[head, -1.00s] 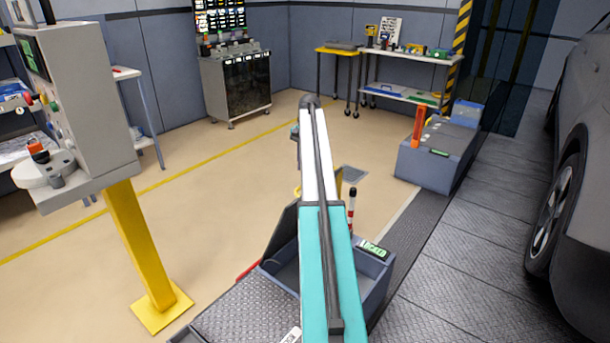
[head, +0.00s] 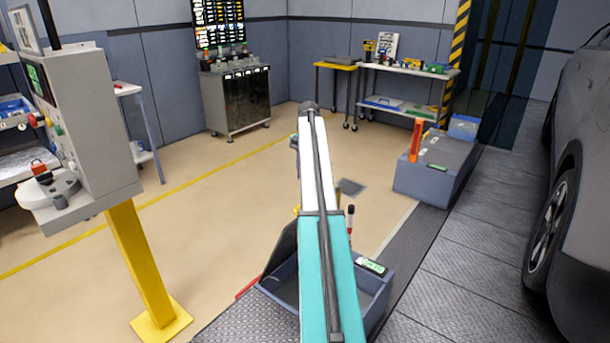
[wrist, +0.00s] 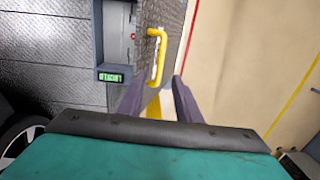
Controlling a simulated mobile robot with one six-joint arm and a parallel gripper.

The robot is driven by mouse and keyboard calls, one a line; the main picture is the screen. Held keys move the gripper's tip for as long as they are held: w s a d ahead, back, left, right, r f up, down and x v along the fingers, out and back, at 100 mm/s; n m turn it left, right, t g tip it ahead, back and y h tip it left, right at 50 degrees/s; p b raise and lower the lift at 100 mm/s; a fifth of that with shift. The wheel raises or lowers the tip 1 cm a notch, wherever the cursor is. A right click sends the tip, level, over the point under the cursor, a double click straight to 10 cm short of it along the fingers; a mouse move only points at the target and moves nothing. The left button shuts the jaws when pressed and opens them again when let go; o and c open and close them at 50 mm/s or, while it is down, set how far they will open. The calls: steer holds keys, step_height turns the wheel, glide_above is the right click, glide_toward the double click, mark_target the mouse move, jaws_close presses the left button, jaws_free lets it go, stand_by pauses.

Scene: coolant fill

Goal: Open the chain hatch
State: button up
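The chain hatch is a dark tread-plate lid (head: 281,252) standing raised at the left side of a grey floor box (head: 374,312). The box interior shows beside it. In the wrist view the lid (wrist: 171,22) carries a yellow bar handle (wrist: 160,72). A green display (head: 372,266) sits on the box rim; it also shows in the wrist view (wrist: 111,77), its text too small to read surely. My gripper (wrist: 156,92) has its two dark fingers apart, with the handle ahead of the fingertips and nothing clearly held. My arm hides the gripper in the head view.
A control console (head: 85,130) on a yellow post (head: 146,265) stands left. A car (head: 575,190) is at the right on tread plate. A grey unit (head: 435,165) with an orange upright lies beyond the box.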

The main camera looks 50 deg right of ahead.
steer(key=c, duration=0.7)
steer(key=shift+w+n, duration=0.1)
steer(key=shift+n, duration=0.4)
jaws_close()
steer(key=w+a+n+t+y+b, duration=0.4)
steer(key=a+n+t+y+b, duration=0.3)
steer(key=a+t, duration=0.6)
steer(key=s+d+f+m+t+h+b, duration=0.2)
steer(key=s+d+f+m+t+b, duration=0.2)
steer(key=s, duration=0.9)
steer(key=s+d+f+m+t+h+b, duration=0.3)
steer(key=s+d+f+b, duration=0.6)
steer(key=f, duration=0.7)
steer(key=s+m+t+b, duration=0.1)
steer(key=s+t+b, duration=0.1)
steer(key=s+b, duration=0.1)
steer(key=shift+s, duration=0.4)
